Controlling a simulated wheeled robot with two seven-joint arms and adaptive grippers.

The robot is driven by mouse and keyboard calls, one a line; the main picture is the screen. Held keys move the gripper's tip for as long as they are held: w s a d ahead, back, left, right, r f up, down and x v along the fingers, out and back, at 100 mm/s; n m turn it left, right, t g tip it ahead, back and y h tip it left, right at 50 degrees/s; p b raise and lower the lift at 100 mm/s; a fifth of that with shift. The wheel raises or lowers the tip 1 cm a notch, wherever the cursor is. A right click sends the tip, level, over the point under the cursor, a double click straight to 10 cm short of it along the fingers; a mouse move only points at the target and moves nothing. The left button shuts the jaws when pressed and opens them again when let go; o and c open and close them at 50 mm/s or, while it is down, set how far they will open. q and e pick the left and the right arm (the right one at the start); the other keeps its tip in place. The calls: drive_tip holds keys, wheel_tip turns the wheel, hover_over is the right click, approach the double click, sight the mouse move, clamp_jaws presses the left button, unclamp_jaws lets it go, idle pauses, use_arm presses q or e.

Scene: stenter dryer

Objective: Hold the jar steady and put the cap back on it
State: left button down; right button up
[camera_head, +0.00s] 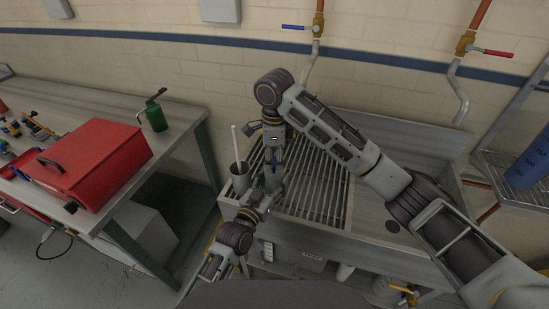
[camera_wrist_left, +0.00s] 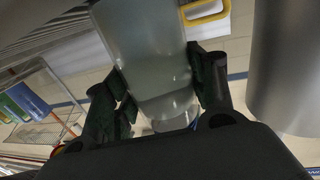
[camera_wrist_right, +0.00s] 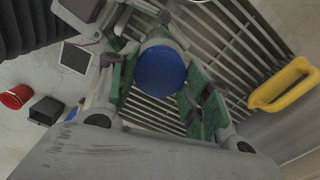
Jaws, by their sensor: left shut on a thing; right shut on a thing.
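The jar (camera_wrist_left: 150,45) is translucent and pale, and shows large in the left wrist view. My left gripper (camera_wrist_left: 152,88) is shut on its sides; in the head view this gripper (camera_head: 268,198) reaches in from the lower left at the sink's left end. The blue round cap (camera_wrist_right: 160,70) sits between the green finger pads of my right gripper (camera_wrist_right: 162,90), which is shut on it. In the head view my right gripper (camera_head: 273,168) points down directly above the left one. The fingers hide the jar's mouth, so I cannot tell whether cap and jar touch.
A metal cup (camera_head: 239,181) with a white stick stands just left of the grippers. The steel sink (camera_head: 375,240) has a slatted rack (camera_head: 320,190). A yellow handle (camera_wrist_right: 284,86) is close by. A red toolbox (camera_head: 90,165) and green can (camera_head: 155,117) are on the left bench.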

drive_tip(key=m, duration=0.3)
drive_tip(key=shift+m, duration=0.3)
drive_tip(key=o, duration=0.6)
drive_tip(key=shift+o, duration=0.2)
drive_tip(key=shift+r, duration=0.1)
drive_tip(key=shift+r, duration=2.15)
drive_tip(key=shift+r, duration=0.1)
drive_tip(key=shift+c, duration=0.3)
